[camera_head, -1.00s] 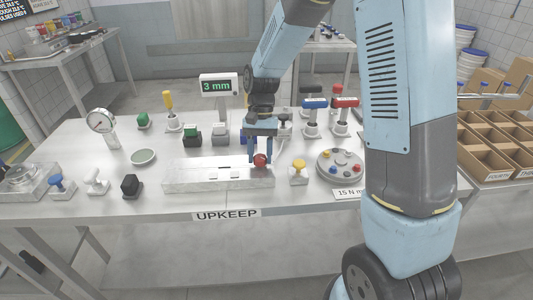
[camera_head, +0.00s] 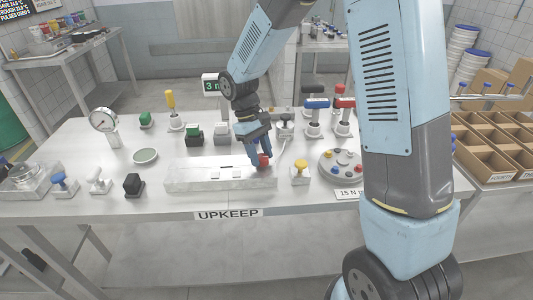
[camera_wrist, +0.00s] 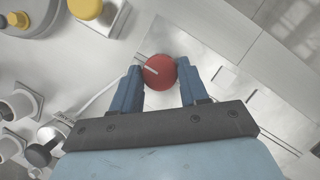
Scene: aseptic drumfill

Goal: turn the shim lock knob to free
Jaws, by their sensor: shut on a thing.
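The shim lock knob is a round red knob (camera_head: 264,160) at the right end of the pale metal block (camera_head: 205,175) on the bench. My gripper (camera_head: 258,160) reaches down over it, tilted, with its wrist turned. In the wrist view the red knob (camera_wrist: 159,72) sits between the two blue fingertips (camera_wrist: 160,80), and the gripper is shut on it. A white line on the knob's top points toward the upper left in that view. Any marking for the free position cannot be read.
A yellow knob (camera_head: 300,172) stands right of the block, with a round grey plate of coloured knobs (camera_head: 340,165) beyond it. Blue (camera_head: 316,115) and red T-handles (camera_head: 345,114) stand behind. A display (camera_head: 211,85) stands behind the block, partly covered by my arm. The front bench edge is clear.

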